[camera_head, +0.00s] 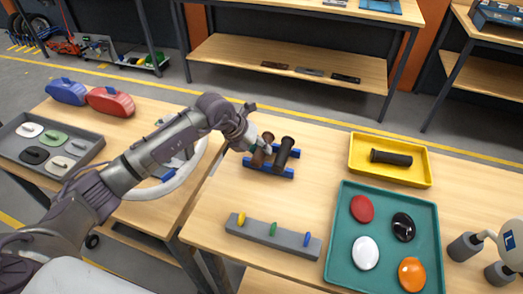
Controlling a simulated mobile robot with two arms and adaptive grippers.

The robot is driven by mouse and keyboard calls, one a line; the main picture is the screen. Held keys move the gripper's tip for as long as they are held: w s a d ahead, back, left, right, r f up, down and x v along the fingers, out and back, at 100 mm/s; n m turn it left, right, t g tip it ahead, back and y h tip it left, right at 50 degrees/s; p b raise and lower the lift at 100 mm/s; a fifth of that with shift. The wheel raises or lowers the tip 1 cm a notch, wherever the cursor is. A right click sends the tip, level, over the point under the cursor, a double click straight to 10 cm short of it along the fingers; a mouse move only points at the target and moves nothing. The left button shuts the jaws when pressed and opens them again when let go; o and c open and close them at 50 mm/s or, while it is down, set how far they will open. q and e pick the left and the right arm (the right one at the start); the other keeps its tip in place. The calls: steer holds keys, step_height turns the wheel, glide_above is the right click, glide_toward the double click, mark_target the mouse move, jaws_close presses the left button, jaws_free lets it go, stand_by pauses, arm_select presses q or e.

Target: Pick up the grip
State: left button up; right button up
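A blue rack (254,165) on the middle table holds dark grips. One is a brown grip (260,154), and to its right is a black grip (284,151) leaning on the rack. Another black grip (391,158) lies in a yellow tray (428,170). My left gripper (252,136) is right at the left end of the rack, above and beside the brown grip. The arm and wrist hide part of this spot, and I cannot tell whether the fingers are open or touch a grip. My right gripper is not in view.
A teal tray (334,235) holds red, black, white and orange oval parts. A grey bar (272,234) with coloured pegs lies in front of the rack. A white object with grey cylinders (466,246) stands at the right edge. Grey tray (86,160) and red case (110,101) are left.

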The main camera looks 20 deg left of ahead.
mark_target(263, 138)
arm_select(q)
jaws_close()
steer(key=shift+r, duration=0.5)
steer(key=r+b, duration=0.1)
steer(key=r, duration=0.1)
steer(key=d+r+b, duration=0.1)
steer(key=shift+s+r, duration=0.1)
steer(key=shift+r, duration=0.25)
steer(key=s+d+r+b, duration=0.2)
steer(key=d+r, duration=0.4)
steer(key=d, duration=0.4)
steer(key=shift+d+r, duration=0.2)
steer(key=shift+d, duration=0.05)
